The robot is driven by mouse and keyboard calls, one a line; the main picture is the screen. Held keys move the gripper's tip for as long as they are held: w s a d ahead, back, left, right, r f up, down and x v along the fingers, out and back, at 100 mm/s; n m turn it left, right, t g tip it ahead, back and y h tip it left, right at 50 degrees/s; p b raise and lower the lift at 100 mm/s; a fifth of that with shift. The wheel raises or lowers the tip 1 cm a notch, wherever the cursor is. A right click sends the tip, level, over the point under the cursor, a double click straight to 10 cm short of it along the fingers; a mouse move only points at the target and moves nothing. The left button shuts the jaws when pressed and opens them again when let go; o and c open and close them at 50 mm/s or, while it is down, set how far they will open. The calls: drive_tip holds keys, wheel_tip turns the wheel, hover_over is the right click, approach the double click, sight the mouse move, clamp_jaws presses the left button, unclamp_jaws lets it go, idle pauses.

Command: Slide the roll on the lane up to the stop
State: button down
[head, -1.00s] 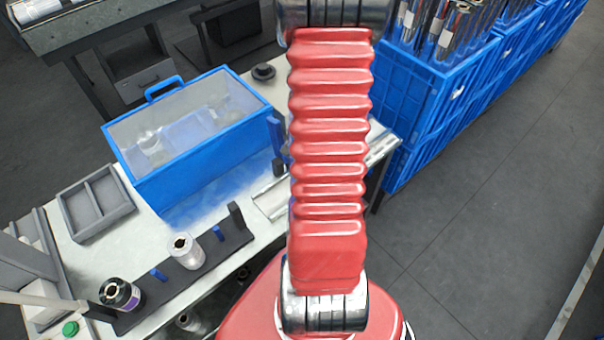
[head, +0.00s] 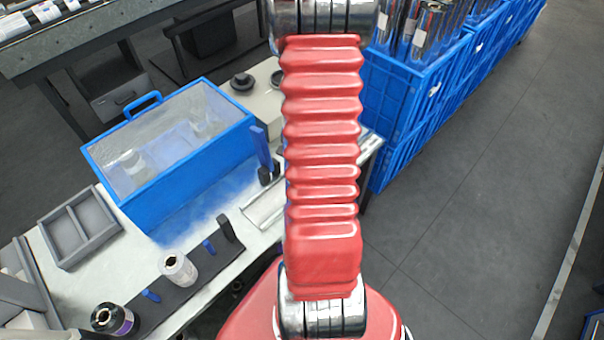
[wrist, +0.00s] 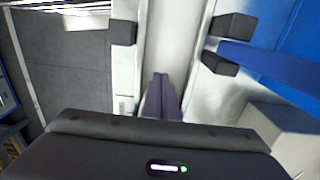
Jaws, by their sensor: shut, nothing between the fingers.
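The pale lane (head: 262,208) is a straight channel on the bench, partly hidden behind my arm in the head view. It also shows in the wrist view (wrist: 175,40), running away from my gripper. My gripper (wrist: 160,80) is shut and empty, its dark fingertips over or in the channel; their height is unclear. I cannot make out a separate roll on the lane. Dark blocks stand at its sides, one on the left (wrist: 122,33) and two on the right (wrist: 236,27); I cannot tell whether any is the stop. My gripper is hidden in the head view.
A blue bar (wrist: 270,68) reaches from the right towards the lane. A black roll (head: 112,319) stands nearer. Blue crates (head: 410,130) stand beyond.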

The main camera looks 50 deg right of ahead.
idle(0.3)
drive_tip(key=shift+w+a, duration=0.1)
drive_tip(key=shift+a, duration=0.35)
drive_tip(key=a, duration=0.3)
drive_tip(key=shift+w, duration=0.3)
wheel_tip(320, 180, up, 10)
idle(0.6)
